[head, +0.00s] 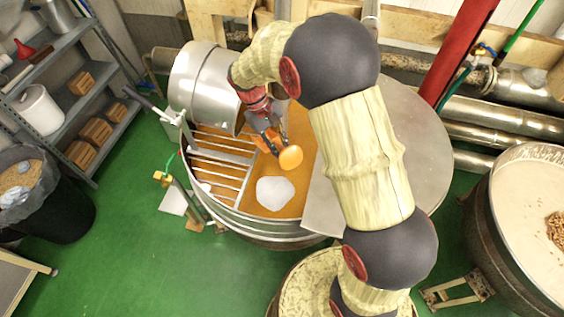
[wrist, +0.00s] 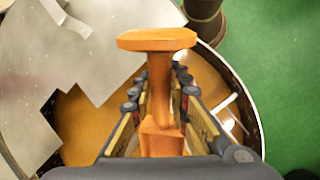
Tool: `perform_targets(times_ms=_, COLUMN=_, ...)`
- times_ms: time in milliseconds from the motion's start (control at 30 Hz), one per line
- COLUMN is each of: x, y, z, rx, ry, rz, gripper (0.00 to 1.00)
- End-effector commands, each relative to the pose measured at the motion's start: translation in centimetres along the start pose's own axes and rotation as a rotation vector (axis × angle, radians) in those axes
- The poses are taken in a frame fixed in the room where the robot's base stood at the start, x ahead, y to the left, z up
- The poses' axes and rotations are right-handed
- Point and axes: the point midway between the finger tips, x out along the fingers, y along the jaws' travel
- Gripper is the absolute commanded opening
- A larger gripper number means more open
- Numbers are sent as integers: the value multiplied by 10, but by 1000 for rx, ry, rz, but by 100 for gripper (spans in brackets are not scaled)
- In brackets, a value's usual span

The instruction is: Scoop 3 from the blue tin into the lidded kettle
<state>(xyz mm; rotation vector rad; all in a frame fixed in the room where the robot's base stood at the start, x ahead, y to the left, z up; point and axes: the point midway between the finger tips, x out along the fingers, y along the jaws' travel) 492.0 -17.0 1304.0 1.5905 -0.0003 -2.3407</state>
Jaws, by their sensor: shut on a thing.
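My gripper (head: 268,136) is shut on an orange scoop (head: 290,157), over the open left part of the kettle (head: 245,235). The scoop also shows in the wrist view (wrist: 157,40), upright between the fingers of my gripper (wrist: 160,92). Whether the scoop holds anything cannot be told. The kettle contains an orange-brown mass (head: 298,180) with a white patch (head: 275,192) on its surface. A flat grey lid (head: 418,135) covers the kettle's right part; my arm hides some of it. I see no blue tin in either view.
A grey metal cylinder (head: 205,85) and a white-barred grate (head: 215,160) stand at the kettle's left side. A second vat (head: 530,215) with pale contents is at the right. Shelves (head: 60,90) and a black bin (head: 60,205) are at the left. Green floor (head: 120,240) lies free between.

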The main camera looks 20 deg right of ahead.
Motion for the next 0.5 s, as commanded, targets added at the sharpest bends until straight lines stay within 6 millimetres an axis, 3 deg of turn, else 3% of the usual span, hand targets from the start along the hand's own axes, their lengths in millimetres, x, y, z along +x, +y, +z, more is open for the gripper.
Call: perform_targets(times_ms=500, x=-9, y=2, z=4, rx=61, ry=316, rz=3, gripper=0)
